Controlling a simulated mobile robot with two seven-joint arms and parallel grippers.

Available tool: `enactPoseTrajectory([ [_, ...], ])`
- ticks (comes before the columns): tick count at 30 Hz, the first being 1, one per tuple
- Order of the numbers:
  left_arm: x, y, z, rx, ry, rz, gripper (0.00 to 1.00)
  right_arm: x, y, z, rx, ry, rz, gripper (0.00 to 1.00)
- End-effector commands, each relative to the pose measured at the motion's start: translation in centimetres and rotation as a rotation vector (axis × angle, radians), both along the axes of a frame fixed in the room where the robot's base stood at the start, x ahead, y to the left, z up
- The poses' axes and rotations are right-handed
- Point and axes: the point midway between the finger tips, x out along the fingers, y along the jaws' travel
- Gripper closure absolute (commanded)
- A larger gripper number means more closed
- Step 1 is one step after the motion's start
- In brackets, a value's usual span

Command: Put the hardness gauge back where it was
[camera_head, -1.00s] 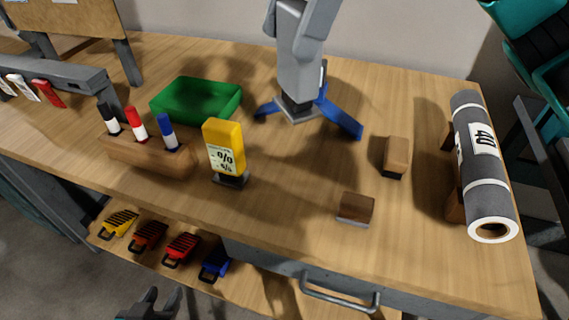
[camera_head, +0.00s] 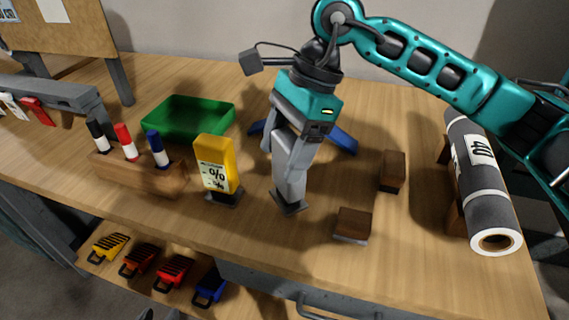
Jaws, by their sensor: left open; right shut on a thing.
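My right gripper (camera_head: 290,190) reaches in from the right on a teal arm and points down over the middle of the workbench. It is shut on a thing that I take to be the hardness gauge. The gauge is mostly hidden by the grey fingers; a flat dark plate (camera_head: 289,207) shows at their tips, close to the bench top. I cannot tell whether it touches the wood. Blue parts (camera_head: 342,141) lie behind the gripper, partly covered by it.
A yellow meter (camera_head: 215,163) on a dark base stands left of my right gripper. Brown blocks (camera_head: 353,224) (camera_head: 392,171) and a grey roll (camera_head: 480,180) are to the right. A green tray (camera_head: 190,119) and a marker holder (camera_head: 140,172) are to the left.

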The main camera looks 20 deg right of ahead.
Motion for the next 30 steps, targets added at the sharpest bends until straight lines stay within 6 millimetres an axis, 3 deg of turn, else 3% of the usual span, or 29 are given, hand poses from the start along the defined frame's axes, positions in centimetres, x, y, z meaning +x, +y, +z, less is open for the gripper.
enactPoseTrajectory([
  [3, 0.0, 0.0, -0.4, 0.000, 0.001, -0.001, 0.57, -0.1, 0.0, -2.1, -0.001, 0.003, 0.000, 0.61],
  [6, -0.1, 0.0, -0.5, -0.001, 0.003, 0.000, 0.57, 0.0, 0.0, -3.1, -0.001, 0.001, 0.000, 0.61],
  [17, -0.5, 0.0, -1.3, 0.001, 0.012, -0.001, 0.57, 0.0, 0.0, -3.5, 0.000, 0.000, 0.001, 0.61],
  [18, -0.5, 0.0, -1.2, 0.002, 0.014, -0.002, 0.57, 0.0, 0.0, -3.4, -0.001, 0.001, 0.000, 0.27],
  [25, -0.5, 0.0, -1.2, 0.002, 0.015, -0.002, 0.57, 0.0, 0.0, -3.4, -0.001, 0.001, 0.000, 0.05],
  [30, -0.5, 0.0, -1.2, 0.002, 0.015, -0.002, 0.57, 0.0, 0.0, -3.3, -0.001, 0.001, 0.000, 0.04],
])
